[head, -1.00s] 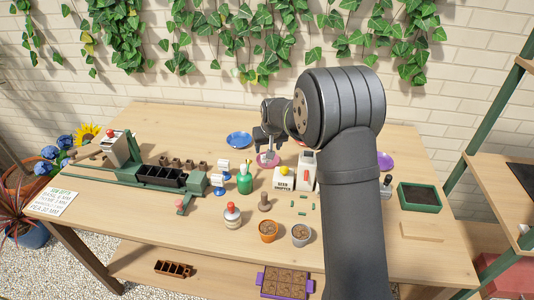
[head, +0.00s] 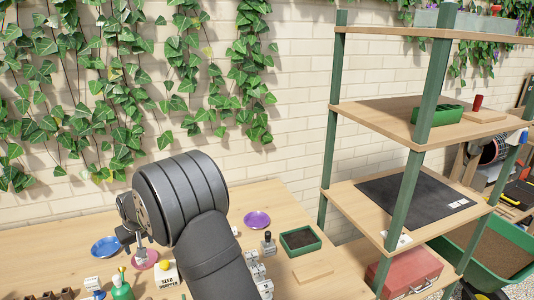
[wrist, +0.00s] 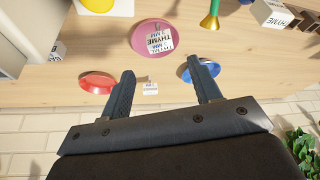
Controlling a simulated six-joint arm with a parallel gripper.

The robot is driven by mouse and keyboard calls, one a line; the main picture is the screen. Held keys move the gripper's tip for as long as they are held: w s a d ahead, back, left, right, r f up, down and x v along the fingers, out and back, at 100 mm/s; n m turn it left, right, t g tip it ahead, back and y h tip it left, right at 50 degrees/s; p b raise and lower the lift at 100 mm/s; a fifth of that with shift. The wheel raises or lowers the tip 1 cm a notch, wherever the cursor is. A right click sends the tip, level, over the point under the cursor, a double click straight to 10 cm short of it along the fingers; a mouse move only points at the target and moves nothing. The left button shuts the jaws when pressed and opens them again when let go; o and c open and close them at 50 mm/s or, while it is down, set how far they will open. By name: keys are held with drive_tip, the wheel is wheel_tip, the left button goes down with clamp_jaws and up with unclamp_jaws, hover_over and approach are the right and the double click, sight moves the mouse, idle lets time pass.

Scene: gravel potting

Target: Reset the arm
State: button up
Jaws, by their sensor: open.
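My gripper (wrist: 166,78) shows in the wrist view with two dark fingers spread apart and nothing between them. It is above the wooden table (wrist: 45,78), beyond the fingertips of which lies a pink saucer (wrist: 142,36) with a white block marked THYME on it. A red dish (wrist: 98,83) lies left of the fingers. A blue dish (wrist: 187,72) is partly hidden behind the right finger. In the head view my arm reaches over the table, and its end is at the left near the pink saucer (head: 152,263); the fingers are hard to make out there.
A purple saucer (head: 257,219), a stamp (head: 268,244) and a green tray (head: 302,232) lie to the right. A shelf with green posts (head: 411,188) stands beyond the table's right end.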

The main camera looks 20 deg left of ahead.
drive_tip(key=x, duration=1)
drive_tip(key=shift+s+f, duration=0.1)
drive_tip(key=shift+f, duration=0.05)
wheel_tip(320, 180, up, 2)
drive_tip(key=shift+d+r, duration=0.1)
drive_tip(key=shift+r, duration=0.45)
